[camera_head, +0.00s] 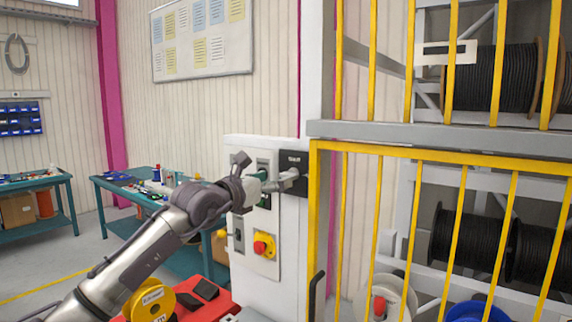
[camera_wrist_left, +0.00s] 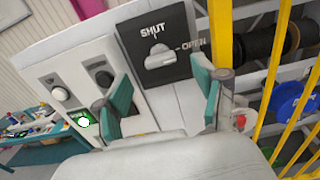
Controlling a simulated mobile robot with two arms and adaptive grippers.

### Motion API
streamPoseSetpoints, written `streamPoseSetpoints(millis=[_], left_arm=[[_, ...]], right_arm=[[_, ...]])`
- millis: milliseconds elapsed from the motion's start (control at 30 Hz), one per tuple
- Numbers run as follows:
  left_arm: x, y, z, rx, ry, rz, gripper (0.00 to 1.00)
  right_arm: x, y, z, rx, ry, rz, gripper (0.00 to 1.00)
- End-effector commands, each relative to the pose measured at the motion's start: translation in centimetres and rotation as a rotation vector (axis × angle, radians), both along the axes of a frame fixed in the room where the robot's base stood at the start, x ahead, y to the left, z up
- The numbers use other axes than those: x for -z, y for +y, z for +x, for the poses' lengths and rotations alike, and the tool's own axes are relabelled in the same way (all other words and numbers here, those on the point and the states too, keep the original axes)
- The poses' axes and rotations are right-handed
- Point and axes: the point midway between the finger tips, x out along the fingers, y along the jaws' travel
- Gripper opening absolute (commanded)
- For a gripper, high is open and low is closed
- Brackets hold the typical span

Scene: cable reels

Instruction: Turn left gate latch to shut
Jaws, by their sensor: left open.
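The gate latch is a grey knob (camera_wrist_left: 160,57) on a black plate (camera_wrist_left: 148,40) marked SHUT above and OPEN to the right. The knob looks elongated along the OPEN direction, with a small tick between it and that word. In the head view the plate (camera_head: 294,160) is on the white cabinet beside the yellow gate (camera_head: 455,154). My left gripper (camera_head: 272,183) is in front of the cabinet at the plate and partly hides the knob. In the wrist view its teal fingertips (camera_wrist_left: 164,98) are apart with nothing between them; the knob appears beyond the gap. My right gripper is out of view.
The white cabinet (camera_head: 248,292) also carries a red emergency button (camera_head: 262,247) and, in the wrist view, a white push button (camera_wrist_left: 58,93) and a black switch (camera_wrist_left: 104,78). Yellow bars and cable reels (camera_head: 500,78) stand right. A green workbench (camera_head: 125,190) stands left.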

Motion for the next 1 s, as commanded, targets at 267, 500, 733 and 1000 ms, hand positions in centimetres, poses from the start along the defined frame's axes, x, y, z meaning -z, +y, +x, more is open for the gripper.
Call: streamPoseSetpoints(millis=[267, 500, 733, 1000], left_arm=[[-0.3, -2.6, 3.5, 0.002, 0.002, -0.003, 0.70], [-0.1, -3.3, 4.5, 0.000, 0.000, -0.001, 0.70], [0.0, -3.3, 4.6, 0.000, 0.000, -0.001, 0.70], [0.0, -3.3, 4.6, 0.000, 0.000, -0.001, 0.32]], right_arm=[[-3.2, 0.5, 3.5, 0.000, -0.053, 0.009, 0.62], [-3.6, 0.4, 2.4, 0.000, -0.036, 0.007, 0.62], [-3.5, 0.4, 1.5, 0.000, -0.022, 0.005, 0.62], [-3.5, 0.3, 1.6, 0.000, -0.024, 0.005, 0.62]])
